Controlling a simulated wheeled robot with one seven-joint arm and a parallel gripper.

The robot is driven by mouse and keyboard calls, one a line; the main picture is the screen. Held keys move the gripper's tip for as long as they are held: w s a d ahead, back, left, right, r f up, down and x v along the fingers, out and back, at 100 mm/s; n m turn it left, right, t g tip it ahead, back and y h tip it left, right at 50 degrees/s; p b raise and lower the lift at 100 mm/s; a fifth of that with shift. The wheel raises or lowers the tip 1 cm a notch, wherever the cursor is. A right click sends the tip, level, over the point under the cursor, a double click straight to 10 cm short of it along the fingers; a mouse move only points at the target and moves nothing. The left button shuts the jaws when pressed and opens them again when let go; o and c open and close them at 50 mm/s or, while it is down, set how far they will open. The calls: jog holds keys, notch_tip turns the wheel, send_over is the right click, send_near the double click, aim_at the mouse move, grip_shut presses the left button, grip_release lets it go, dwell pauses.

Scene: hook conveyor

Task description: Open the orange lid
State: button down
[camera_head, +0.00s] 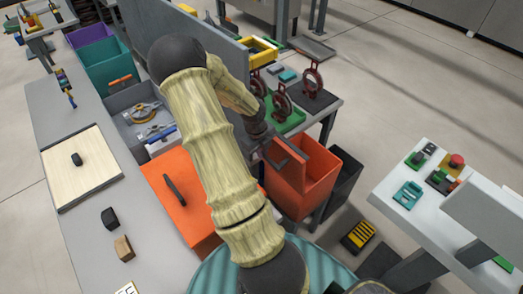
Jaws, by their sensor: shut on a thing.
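My gripper (268,142) is at the end of my pale, jacketed arm, at the upper left rim of an open-topped orange bin (305,190). A tilted orange-brown panel (290,153) with a dark handle stands at that rim, and it looks like the orange lid. My gripper is shut at this panel; the fingers are small and dark, so the exact contact is unclear. A second orange surface (190,222) with a black bar handle (174,190) lies flat left of my arm, which hides its right side.
A long grey table (62,215) runs down the left with a pale board (85,185) and small blocks. A grey bin (125,98) stands beyond the flat orange surface. A black bin (344,175) stands right of the orange bin. A white workstation (400,225) is at right.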

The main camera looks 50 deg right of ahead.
jog(key=shift+d+r, duration=0.2)
jog(key=shift+d, duration=0.1)
jog(key=d+p, duration=0.1)
jog(key=d, duration=0.1)
jog(key=d+r+y+p, duration=0.1)
jog(key=d, duration=0.2)
jog(key=s+d+y+p, duration=0.1)
jog(key=d, duration=0.1)
jog(key=shift+d+r, duration=0.35)
jog(key=c, duration=1.4)
grip_release()
jog(key=shift+y, duration=0.3)
jog(key=shift+c, duration=0.2)
jog(key=shift+r, duration=0.1)
notch_tip(320, 180, up, 17)
jog(key=b, duration=0.4)
send_over(280, 134)
jog(key=d, duration=0.1)
jog(key=shift+w+d+r, duration=0.1)
jog(key=shift+w+d, duration=0.05)
jog(key=shift+d, duration=0.05)
